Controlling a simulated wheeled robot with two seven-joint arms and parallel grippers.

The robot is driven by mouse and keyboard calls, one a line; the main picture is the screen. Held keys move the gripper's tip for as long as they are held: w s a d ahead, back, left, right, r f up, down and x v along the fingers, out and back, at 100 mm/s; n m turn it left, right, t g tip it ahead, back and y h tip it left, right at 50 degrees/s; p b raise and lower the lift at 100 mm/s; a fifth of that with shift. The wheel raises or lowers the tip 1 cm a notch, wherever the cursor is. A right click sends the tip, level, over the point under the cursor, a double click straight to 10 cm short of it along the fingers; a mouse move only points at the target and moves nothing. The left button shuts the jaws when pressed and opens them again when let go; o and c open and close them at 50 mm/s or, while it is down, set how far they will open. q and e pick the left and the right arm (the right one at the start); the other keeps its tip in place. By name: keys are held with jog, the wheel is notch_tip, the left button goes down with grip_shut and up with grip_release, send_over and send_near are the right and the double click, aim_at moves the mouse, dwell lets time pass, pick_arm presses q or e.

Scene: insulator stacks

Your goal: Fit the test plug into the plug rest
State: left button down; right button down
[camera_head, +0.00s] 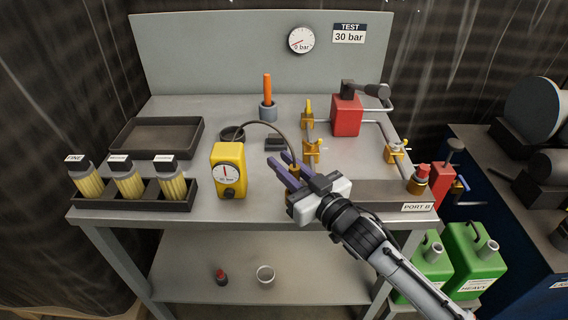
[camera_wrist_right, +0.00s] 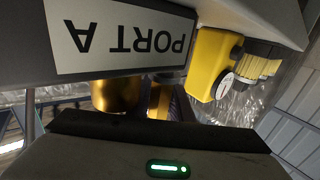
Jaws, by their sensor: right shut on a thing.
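My right gripper (camera_head: 287,172) is shut, its purple fingers over the front of the bench beside the yellow gauge box. In the right wrist view, brass parts (camera_wrist_right: 115,97) show close below the upside-down PORT A label; I cannot tell whether the plug is in that port. A small black block (camera_head: 276,144) and a dark round cup (camera_head: 232,133) stand behind; I cannot tell which is the plug rest. My left gripper is out of view.
The yellow gauge box (camera_head: 229,170) stands left of my gripper. Behind it are an orange-handled tool in a grey cup (camera_head: 268,110), brass valves (camera_head: 312,150) and a red pump (camera_head: 346,115). An empty tray (camera_head: 157,138) and a rack of jars (camera_head: 134,194) are left.

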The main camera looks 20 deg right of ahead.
jog(key=c, duration=1.8)
grip_release()
jog(key=shift+f, duration=0.15)
jog(key=shift+o, duration=1.4)
jog(key=shift+f, duration=0.15)
jog(key=v, duration=0.9)
jog(key=shift+s, duration=0.1)
jog(key=shift+s+d, duration=0.1)
jog(key=shift+s, duration=0.4)
jog(key=shift+s, duration=0.1)
